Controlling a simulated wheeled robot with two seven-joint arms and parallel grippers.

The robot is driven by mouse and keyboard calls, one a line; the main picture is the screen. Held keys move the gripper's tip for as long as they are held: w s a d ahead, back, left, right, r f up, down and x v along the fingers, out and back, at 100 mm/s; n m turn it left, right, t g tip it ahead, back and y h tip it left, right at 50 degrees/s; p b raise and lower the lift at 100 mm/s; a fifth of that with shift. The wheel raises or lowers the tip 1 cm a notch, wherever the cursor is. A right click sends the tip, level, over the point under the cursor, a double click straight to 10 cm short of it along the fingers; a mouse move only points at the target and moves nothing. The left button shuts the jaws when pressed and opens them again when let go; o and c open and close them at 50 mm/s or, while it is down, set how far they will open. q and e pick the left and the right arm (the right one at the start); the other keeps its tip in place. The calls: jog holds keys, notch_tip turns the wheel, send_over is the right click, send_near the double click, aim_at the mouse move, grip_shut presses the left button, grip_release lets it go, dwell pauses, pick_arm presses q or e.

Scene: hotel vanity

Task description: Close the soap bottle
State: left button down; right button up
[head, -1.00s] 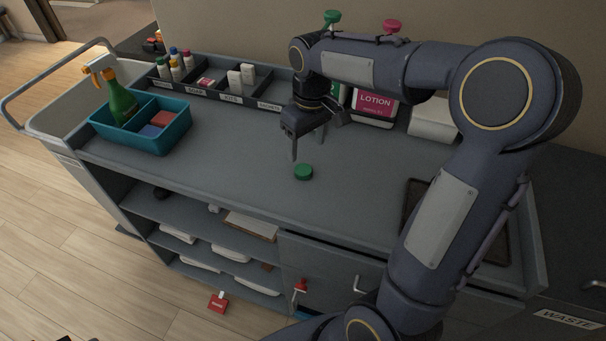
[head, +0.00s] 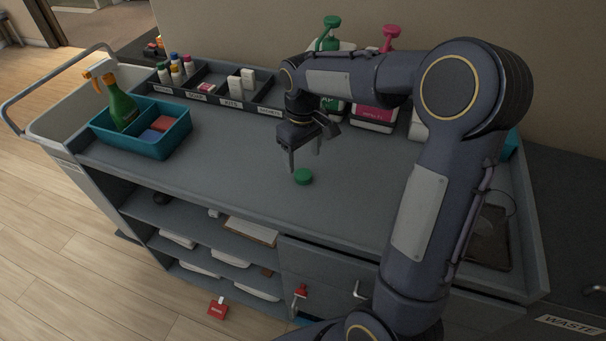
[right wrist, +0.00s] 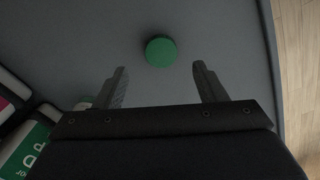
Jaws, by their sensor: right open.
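A round green cap (head: 303,177) lies on the grey cart top, near its front edge. It also shows in the right wrist view (right wrist: 161,52), just beyond and between the fingertips. My right gripper (head: 304,168) is open and empty, low over the cart top beside the cap; in the right wrist view its fingers (right wrist: 160,80) stand apart. My left gripper is not in view.
A pink-labelled lotion bottle (head: 376,117) stands right of the soap bottle. A black divided organizer (head: 215,72) with small bottles and boxes runs along the back. A teal caddy (head: 160,147) with a spray bottle (head: 121,107) is at the left. The cart top around the cap is clear.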

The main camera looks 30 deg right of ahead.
aim_at(302, 174)
notch_tip(302, 174, down, 5)
jog(key=shift+f+p, duration=0.15)
jog(key=shift+p, duration=0.35)
jog(key=shift+a, duration=0.1)
jog(key=c, duration=1.1)
